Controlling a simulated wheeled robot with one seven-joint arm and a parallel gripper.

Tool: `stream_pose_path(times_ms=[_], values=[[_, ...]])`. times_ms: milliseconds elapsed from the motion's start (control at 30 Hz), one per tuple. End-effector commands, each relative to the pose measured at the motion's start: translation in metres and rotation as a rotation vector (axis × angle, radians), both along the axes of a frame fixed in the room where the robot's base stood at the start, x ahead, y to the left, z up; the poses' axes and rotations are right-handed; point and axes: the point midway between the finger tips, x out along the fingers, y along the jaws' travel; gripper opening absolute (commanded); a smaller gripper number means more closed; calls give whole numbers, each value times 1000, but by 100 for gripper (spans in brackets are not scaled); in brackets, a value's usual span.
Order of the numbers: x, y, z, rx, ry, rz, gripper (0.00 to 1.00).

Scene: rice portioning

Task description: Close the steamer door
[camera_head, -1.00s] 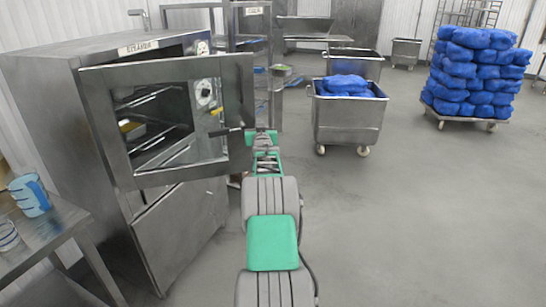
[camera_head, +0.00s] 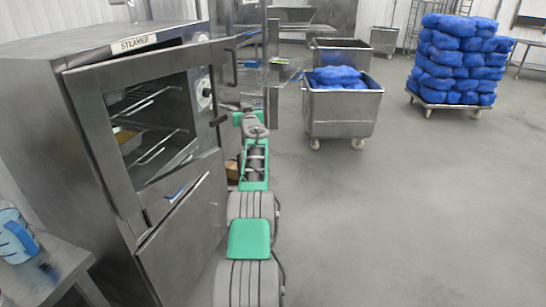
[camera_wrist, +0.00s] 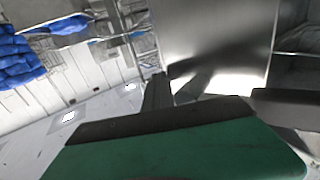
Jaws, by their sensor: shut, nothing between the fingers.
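The steamer (camera_head: 40,120) stands at the left in the head view, with a label on its top front edge. Its windowed metal door (camera_head: 95,125) is slightly ajar, with a narrow gap along the top. Racks and a tray show through the glass. The dark door handle (camera_head: 218,121) is on the door's right edge. My gripper (camera_head: 229,107) is beside that right edge, close to the handle, shut and empty. I cannot tell if it touches the door. In the wrist view, a dark finger (camera_wrist: 158,92) is near a bright metal panel.
A metal cart with blue bags (camera_head: 340,110) stands right of my arm. A pallet of blue bags (camera_head: 455,60) is farther right. A side table with a blue-and-white cup (camera_head: 14,235) is at lower left. The floor at right is clear.

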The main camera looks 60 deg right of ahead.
Motion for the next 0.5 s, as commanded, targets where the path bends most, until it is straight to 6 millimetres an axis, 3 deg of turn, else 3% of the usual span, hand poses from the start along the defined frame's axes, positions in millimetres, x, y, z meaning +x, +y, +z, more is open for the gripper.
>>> stream_pose_path(times_ms=[33, 500], values=[[7, 4, -9, 15, 5, 19, 0], [-10, -7, -5, 7, 2, -4, 0]])
